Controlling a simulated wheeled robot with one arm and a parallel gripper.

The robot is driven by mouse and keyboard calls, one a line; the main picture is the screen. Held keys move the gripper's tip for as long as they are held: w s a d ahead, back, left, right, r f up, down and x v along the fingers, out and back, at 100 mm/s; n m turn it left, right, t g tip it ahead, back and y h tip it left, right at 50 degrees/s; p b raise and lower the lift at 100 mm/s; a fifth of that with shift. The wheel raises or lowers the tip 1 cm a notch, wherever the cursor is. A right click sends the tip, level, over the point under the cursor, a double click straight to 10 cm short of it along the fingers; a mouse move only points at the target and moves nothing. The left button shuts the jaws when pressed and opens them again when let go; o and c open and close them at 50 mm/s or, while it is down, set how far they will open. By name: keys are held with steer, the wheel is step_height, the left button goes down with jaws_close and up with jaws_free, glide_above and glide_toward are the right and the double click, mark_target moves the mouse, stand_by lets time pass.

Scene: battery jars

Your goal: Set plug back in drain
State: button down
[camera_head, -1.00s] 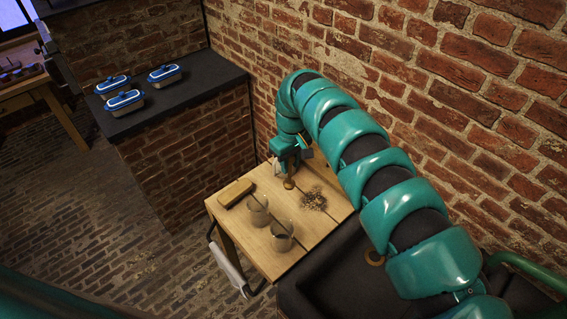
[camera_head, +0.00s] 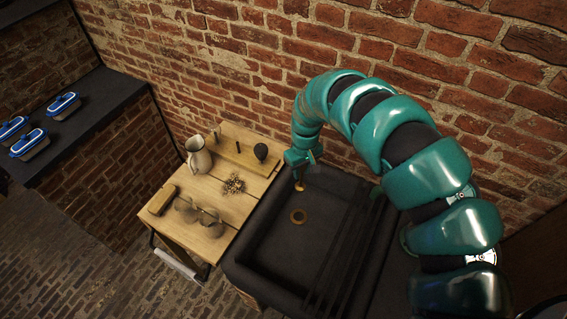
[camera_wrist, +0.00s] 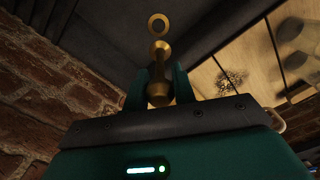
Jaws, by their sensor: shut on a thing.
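My gripper (camera_head: 299,172) is shut on a small brass plug (camera_head: 299,186) and holds it in the air over the dark sink (camera_head: 268,254). In the wrist view the plug (camera_wrist: 159,72) stands between the two teal fingers (camera_wrist: 159,88). The drain (camera_head: 299,216) is a brass ring in the sink floor, a little below the plug in the head view. In the wrist view the drain ring (camera_wrist: 158,23) shows beyond the plug's tip, apart from it. The drain looks uncovered.
A wooden table (camera_head: 222,187) adjoins the sink on the left. It bears a white jug (camera_head: 198,155), two glass jars (camera_head: 211,224), a brown block (camera_head: 161,200) and a pile of small bits (camera_head: 233,184). A brick wall rises behind. The sink floor around the drain looks clear.

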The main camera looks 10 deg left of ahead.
mark_target(302, 186)
steer(key=shift+d+f, duration=0.1)
steer(key=shift+d, duration=0.1)
steer(key=shift+a+f, duration=0.1)
steer(key=shift+f, duration=0.6)
steer(key=shift+f+b, duration=0.8)
steer(key=shift+f, duration=1.6)
step_height(302, 186, down, 15)
steer(key=b, duration=0.6)
steer(key=shift+f, duration=0.15)
steer(key=c, duration=1.1)
jaws_free()
